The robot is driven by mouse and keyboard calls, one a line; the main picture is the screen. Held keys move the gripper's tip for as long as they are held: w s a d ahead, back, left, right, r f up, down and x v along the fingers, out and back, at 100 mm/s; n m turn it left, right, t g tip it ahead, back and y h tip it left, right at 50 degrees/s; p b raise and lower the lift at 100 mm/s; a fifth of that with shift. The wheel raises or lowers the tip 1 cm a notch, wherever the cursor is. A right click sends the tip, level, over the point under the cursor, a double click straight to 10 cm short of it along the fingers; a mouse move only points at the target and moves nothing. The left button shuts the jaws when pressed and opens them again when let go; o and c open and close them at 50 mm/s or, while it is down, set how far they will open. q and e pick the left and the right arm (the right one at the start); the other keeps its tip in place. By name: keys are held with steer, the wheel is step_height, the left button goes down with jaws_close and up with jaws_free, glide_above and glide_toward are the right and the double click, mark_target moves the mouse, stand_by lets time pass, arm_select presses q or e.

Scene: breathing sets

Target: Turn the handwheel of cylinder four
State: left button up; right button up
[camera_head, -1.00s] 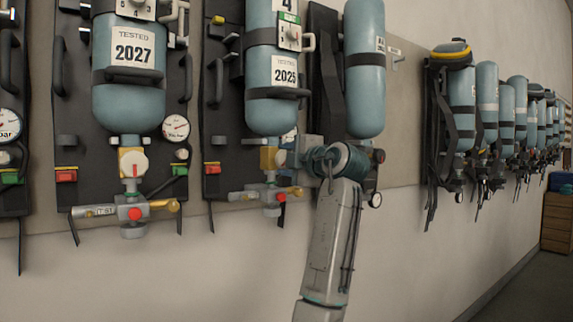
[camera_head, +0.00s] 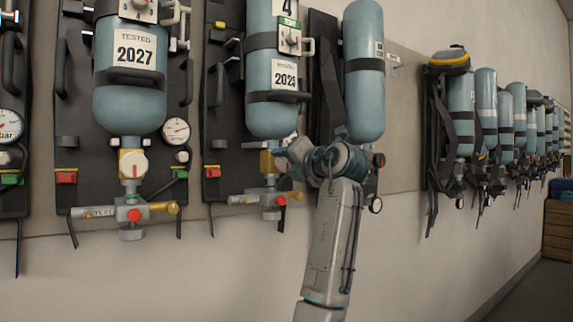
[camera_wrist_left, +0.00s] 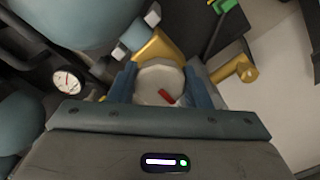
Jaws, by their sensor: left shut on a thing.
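Cylinder four (camera_head: 272,112) is a blue-grey bottle hanging on a dark backplate, with a "4" tag at its top. Its brass valve block (camera_head: 267,160) sits under the bottle. The handwheel (camera_wrist_left: 158,78) is a pale round knob with a red mark, seen in the left wrist view. In the head view my gripper hides it. My left gripper (camera_head: 284,160) is at the valve from the right. In the left wrist view its two blue fingers (camera_wrist_left: 160,88) are shut on the handwheel, one on each side. My right gripper is not in view.
A neighbouring cylinder (camera_head: 130,105) with a "2027" label hangs to the left, its own white handwheel (camera_head: 133,163) below. Another bottle (camera_head: 364,85) hangs close behind my wrist. More sets (camera_head: 485,110) line the wall to the right.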

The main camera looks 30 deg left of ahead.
arm_select(q)
steer(key=shift+n, duration=0.4)
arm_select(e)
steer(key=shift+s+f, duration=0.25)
arm_select(q)
steer(key=o, duration=1)
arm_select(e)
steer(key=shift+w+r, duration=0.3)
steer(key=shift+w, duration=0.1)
arm_select(q)
steer(key=v, duration=1)
steer(key=shift+d+b, duration=0.35)
steer(key=shift+b, duration=0.05)
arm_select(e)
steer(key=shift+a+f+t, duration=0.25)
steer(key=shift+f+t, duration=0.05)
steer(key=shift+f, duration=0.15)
arm_select(q)
steer(key=shift+s, duration=0.1)
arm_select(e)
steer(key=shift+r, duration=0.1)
